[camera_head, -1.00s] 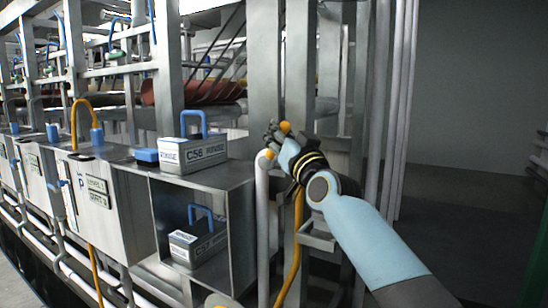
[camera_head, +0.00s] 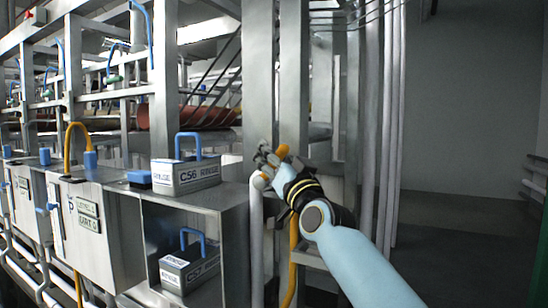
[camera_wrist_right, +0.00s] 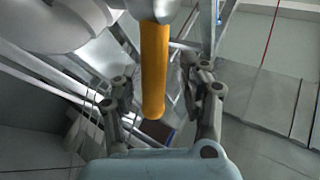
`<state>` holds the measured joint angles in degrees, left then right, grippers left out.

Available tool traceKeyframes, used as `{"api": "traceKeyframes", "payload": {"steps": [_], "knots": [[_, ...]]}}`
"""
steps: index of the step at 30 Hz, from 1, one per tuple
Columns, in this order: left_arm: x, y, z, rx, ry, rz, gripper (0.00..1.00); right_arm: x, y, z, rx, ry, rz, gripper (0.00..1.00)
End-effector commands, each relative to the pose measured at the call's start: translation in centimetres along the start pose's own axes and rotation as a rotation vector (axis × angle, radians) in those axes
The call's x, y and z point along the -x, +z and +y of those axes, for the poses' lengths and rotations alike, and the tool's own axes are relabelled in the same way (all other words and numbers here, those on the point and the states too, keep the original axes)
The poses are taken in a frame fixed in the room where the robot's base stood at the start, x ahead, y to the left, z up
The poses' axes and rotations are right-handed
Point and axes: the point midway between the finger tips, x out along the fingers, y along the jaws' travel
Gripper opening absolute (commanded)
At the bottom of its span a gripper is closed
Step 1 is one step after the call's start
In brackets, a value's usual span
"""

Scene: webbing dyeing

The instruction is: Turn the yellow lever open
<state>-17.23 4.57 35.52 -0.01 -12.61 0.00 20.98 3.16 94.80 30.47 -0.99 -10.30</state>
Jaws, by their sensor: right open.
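The yellow lever (camera_head: 283,151) shows in the head view beside a metal post, at the fingers of my right gripper (camera_head: 268,160). In the right wrist view the yellow lever (camera_wrist_right: 154,70) is a long yellow bar running from the top edge down between the two fingers. My right gripper (camera_wrist_right: 160,85) is open, with one finger on each side of the lever and a visible gap to each. The lever's base is partly hidden by a pale rounded pipe part at the top of that view. My left gripper is not in view.
A metal cabinet (camera_head: 222,196) with an open front stands left of the arm. A grey C56 rinse box with a blue handle (camera_head: 186,177) sits on top, and a similar box (camera_head: 190,268) sits inside. Vertical posts and pipes (camera_head: 372,130) rise close to my right arm. Dark floor lies right.

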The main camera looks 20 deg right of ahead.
Motion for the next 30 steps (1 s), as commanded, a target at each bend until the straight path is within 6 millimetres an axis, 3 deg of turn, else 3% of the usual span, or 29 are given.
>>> {"api": "traceKeyframes", "payload": {"steps": [8, 17, 24, 30], "knots": [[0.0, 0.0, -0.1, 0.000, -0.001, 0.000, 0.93, -0.2, -0.4, -0.1, 0.001, -0.003, 0.004, 0.44], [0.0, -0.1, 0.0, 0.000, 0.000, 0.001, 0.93, -1.0, -2.2, -0.7, 0.003, -0.004, 0.005, 0.44], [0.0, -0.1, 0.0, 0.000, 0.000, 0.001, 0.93, -2.9, -6.7, -2.0, 0.001, -0.002, 0.008, 0.44], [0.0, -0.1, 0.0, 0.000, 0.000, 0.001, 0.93, -3.8, -8.5, -2.6, 0.000, 0.000, 0.003, 0.44]]}}
